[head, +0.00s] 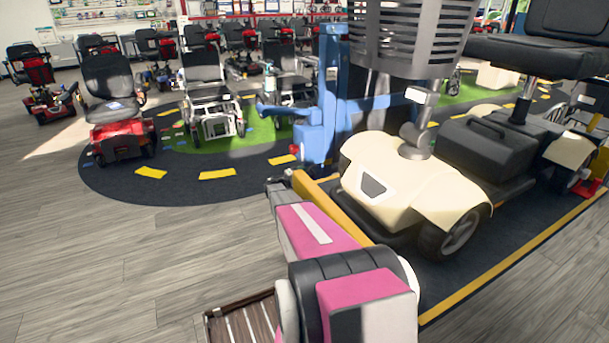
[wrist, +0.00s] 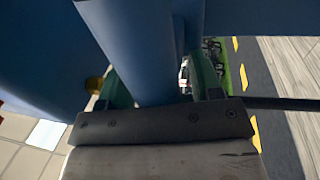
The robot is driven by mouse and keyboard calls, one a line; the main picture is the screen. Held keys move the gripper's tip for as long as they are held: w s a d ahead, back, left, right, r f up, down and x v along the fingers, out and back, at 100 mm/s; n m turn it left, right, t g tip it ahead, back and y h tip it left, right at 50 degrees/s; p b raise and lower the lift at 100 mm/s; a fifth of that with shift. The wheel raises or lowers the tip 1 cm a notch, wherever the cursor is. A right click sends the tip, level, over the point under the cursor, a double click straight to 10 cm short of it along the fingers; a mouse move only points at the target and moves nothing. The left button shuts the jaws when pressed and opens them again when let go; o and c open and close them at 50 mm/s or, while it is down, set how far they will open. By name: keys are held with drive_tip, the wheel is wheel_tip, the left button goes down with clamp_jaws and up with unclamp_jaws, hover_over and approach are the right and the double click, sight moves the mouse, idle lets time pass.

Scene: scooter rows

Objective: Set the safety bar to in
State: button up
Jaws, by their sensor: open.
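A blue upright frame (head: 322,120) stands at the left of the cream scooter in the head view. A blue bar (head: 283,104) sticks out to the left from it; this looks like the safety bar. In the wrist view, a thick blue bar (wrist: 140,55) runs down between the green fingers of my gripper (wrist: 156,88). The fingers are open, one on each side of it; contact with it cannot be told. In the head view my pink arm reaches toward the foot of the blue frame, and my fingers cannot be made out.
A cream scooter (head: 410,190) with a grey basket (head: 410,35) stands on a dark platform with a yellow edge (head: 510,263), close right of my arm. Several scooters and power chairs line the back left. Wooden floor (head: 130,250) at left is clear.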

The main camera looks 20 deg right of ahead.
drive_tip(key=a+f, duration=0.2)
drive_tip(key=a, duration=0.8)
drive_tip(key=shift+s+a, duration=0.15)
drive_tip(key=shift+a, duration=0.15)
drive_tip(key=shift+a, duration=0.1)
